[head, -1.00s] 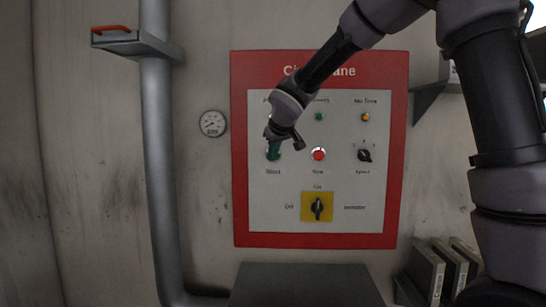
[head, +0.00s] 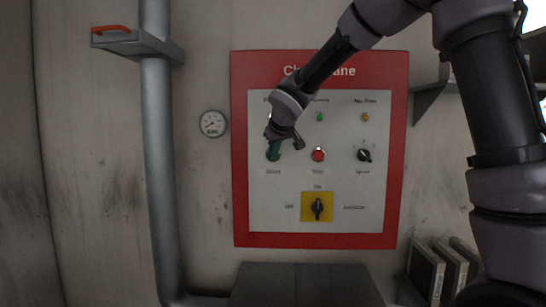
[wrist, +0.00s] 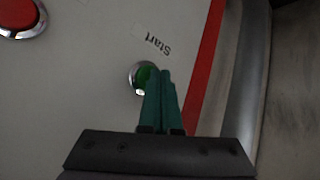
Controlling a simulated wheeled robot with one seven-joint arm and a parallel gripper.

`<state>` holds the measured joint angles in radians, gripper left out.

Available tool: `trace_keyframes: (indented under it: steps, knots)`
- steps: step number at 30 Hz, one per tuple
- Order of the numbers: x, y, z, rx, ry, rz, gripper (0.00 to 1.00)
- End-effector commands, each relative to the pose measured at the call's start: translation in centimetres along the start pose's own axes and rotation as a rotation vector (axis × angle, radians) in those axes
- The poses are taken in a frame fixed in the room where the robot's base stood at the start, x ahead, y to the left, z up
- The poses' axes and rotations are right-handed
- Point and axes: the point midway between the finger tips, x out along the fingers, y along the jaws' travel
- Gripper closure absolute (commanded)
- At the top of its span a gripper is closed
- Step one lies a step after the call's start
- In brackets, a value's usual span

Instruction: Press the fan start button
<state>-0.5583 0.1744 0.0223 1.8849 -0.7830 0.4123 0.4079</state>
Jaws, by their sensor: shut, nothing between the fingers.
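The green start button (wrist: 141,78) in a silver ring shows in the wrist view beside the label "Start". It is partly covered by my gripper's teal fingers (wrist: 160,72), which are shut together with nothing between them. The fingertips overlap the button's right side in this view; I cannot tell whether they touch it.
A red button (head: 318,154) sits right of my gripper, with a black selector knob (head: 364,155) further right. A yellow-backed rotary switch (head: 317,207) is below. Green (head: 320,117) and orange (head: 365,118) lamps are above. A gauge (head: 212,124) and a vertical pipe (head: 158,180) stand left.

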Motion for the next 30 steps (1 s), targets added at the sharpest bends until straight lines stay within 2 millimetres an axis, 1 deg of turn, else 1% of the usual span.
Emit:
trace_keyframes:
  steps: [30]
  knots:
    - [0.62,0.45,-0.48,0.000,0.001,0.000,1.00]
